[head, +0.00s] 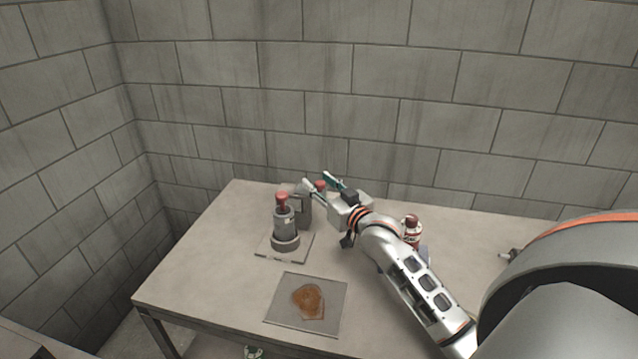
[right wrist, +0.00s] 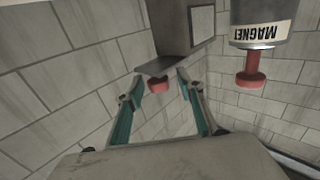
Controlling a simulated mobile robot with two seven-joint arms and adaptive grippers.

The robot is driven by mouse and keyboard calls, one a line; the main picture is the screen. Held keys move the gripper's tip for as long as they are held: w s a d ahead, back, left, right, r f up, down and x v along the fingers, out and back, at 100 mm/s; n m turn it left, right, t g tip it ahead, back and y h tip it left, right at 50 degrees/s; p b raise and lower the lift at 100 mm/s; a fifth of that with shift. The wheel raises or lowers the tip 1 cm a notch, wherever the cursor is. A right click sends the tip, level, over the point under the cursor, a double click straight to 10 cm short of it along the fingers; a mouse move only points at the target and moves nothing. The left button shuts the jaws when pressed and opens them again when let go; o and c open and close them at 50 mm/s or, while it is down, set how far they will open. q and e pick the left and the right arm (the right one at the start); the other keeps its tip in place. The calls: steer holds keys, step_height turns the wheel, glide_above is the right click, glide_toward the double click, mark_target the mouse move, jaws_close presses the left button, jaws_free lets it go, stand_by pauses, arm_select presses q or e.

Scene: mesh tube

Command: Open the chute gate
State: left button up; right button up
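A grey device stands on a square plate on the table, with a grey cylinder (head: 285,226) topped by a red knob (head: 282,198). A grey box (head: 304,210) is beside the cylinder, and a second red knob (head: 321,186) shows just behind it. In the right wrist view the box (right wrist: 187,25) has a thin plate at its end, with the second red knob (right wrist: 159,86) by it. No part is labelled as the gate. My right gripper (head: 322,184) is open, its teal-padded fingers on either side of that knob with gaps visible. My left gripper is not in view.
A flat tray (head: 273,314) with a brown patch (head: 309,300) lies at the table's front. The cylinder (right wrist: 262,28) carries an upside-down label beginning "MAGNE". Block walls rise behind and left. The left tabletop is clear.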

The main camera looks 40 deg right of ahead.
steer(key=s+a, duration=0.1)
steer(key=s, duration=1.1)
stand_by(0.6)
